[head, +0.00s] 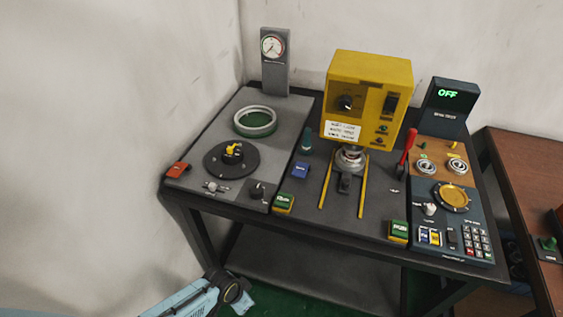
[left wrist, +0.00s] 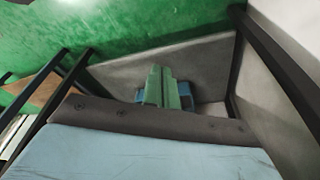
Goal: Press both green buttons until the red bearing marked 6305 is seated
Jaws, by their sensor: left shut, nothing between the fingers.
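Two green buttons in yellow housings sit at the table's front edge: the left one (head: 283,203) and the right one (head: 398,231). Between and behind them stands the yellow press (head: 367,92), with a silver round part (head: 350,158) under its head and two yellow rails in front. I cannot make out a red bearing or a 6305 mark. My left gripper (head: 242,299) is low in front of the table, below and left of the left button, touching neither. The left wrist view shows its fingers (left wrist: 165,88) shut and empty. My right gripper is not in view.
The table's left part carries a gauge (head: 273,47), a green-lined ring (head: 255,122), a black turntable (head: 231,158) and a red-orange block (head: 177,169). A red lever (head: 406,151) and an OFF display (head: 447,95) stand right. A brown table (head: 525,170) is farther right.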

